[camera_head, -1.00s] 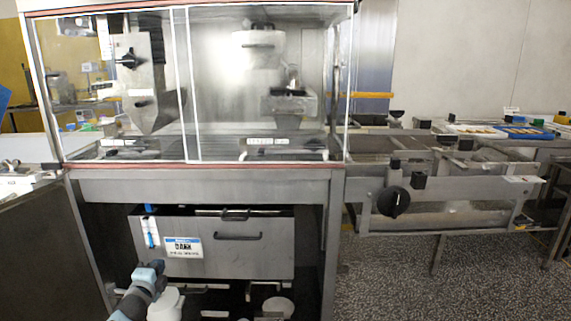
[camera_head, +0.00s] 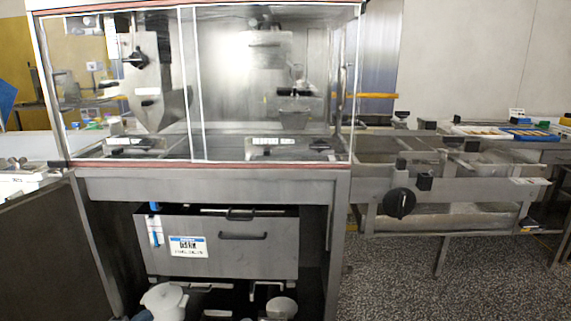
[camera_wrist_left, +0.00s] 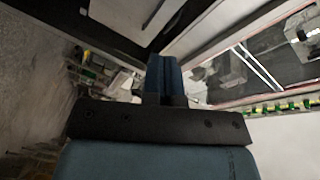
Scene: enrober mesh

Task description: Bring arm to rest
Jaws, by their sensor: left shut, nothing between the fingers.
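My left gripper (camera_wrist_left: 165,78) shows in the left wrist view, its two dark blue fingers together with nothing between them. In the head view only a small blue-grey piece of my left arm shows at the bottom edge, left of a white lidded pot, and the fingers are hidden or out of frame. My right gripper is in neither view. The enrober machine (camera_head: 210,186) stands straight ahead, with a glazed upper cabinet and a steel drawer box (camera_head: 222,262) with a labelled front below.
The white pot (camera_head: 164,300) and a second round white container (camera_head: 281,307) stand low under the machine. A steel conveyor frame (camera_head: 452,190) with a black knob (camera_head: 399,203) extends right. Speckled floor (camera_head: 390,285) is open at the lower right.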

